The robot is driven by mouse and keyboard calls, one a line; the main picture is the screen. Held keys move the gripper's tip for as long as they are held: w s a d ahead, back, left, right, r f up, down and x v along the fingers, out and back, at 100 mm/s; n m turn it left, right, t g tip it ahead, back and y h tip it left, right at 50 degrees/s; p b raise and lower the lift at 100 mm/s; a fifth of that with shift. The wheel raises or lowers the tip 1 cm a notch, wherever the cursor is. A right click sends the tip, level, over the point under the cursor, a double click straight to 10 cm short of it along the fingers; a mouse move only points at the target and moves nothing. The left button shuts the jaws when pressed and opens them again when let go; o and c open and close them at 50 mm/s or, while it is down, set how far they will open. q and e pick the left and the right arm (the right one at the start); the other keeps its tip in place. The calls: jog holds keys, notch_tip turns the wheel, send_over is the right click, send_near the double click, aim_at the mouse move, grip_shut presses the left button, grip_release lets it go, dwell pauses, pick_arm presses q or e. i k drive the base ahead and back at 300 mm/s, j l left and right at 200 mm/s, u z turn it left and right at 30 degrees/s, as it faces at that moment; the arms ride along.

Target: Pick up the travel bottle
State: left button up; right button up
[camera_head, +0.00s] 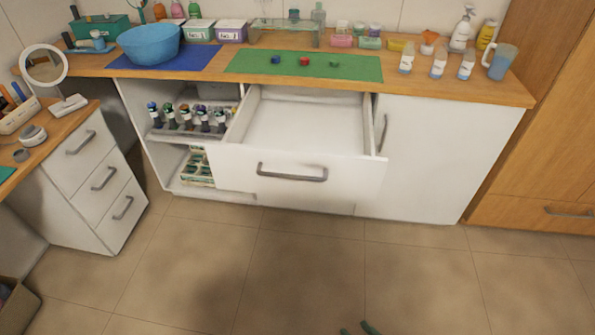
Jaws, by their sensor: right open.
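Three small white labelled bottles stand near the right front of the counter: a left one (406,59), a middle one (438,65) and a right one (466,67). A translucent greenish bottle (318,16) stands at the back. I cannot tell which of these is the travel bottle. My right gripper (359,328) shows only its dark green fingertips at the bottom edge. They are apart with nothing between them, over the floor, well away from the counter and bottles. My left gripper is not in view.
An empty drawer (300,125) is pulled out from the counter. A blue bowl (150,44) stands on the left. Small coloured caps lie on a green mat (350,70). A spray bottle (462,32) and a jug (502,62) stand at the right. The floor in front is clear.

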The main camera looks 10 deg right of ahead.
aim_at(440, 58)
jog(key=z, duration=1.4)
